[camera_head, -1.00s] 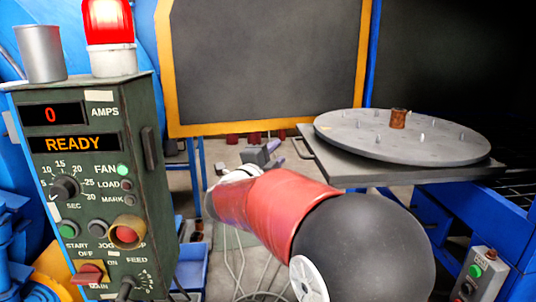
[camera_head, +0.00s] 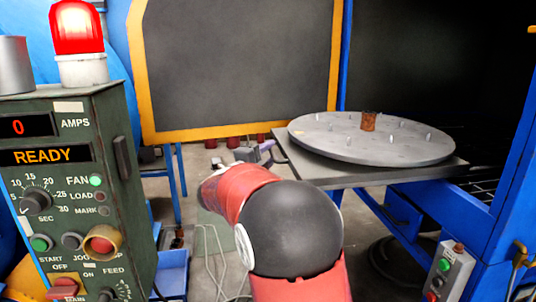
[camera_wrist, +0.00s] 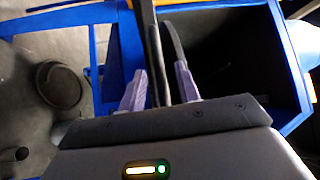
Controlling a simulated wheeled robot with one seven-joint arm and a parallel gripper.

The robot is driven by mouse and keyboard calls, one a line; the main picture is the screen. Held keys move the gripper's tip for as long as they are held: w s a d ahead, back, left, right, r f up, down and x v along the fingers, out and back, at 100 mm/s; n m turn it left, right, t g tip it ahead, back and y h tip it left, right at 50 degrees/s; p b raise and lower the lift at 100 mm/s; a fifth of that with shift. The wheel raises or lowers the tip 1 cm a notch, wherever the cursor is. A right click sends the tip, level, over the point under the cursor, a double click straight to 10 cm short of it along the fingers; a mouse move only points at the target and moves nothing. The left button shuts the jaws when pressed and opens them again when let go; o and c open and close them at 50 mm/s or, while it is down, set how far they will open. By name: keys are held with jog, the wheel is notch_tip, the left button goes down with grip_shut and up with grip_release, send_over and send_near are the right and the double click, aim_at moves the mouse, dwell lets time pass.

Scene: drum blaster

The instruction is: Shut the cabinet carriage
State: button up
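The carriage (camera_head: 300,172) is a grey flat platform, drawn out in front of the dark cabinet opening (camera_head: 440,70). On it lies a round grey turntable (camera_head: 330,148) with several short pegs and a rusty cylinder (camera_head: 368,121). My gripper (camera_head: 266,152) is beside the carriage's left edge in the head view. In the wrist view my gripper's two purple fingers (camera_wrist: 160,85) stand apart. A dark narrow bar or edge (camera_wrist: 149,45) runs up between them in that picture; I cannot tell whether they touch it.
A green control box (camera_head: 70,190) with a red lamp (camera_head: 76,28) stands at left. A yellow-framed dark door panel (camera_head: 240,65) hangs open behind. Blue frame posts (camera_head: 515,180) and a small button box (camera_head: 449,271) are at right. Cables lie on the floor.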

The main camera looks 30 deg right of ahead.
grip_shut()
dwell(0.3)
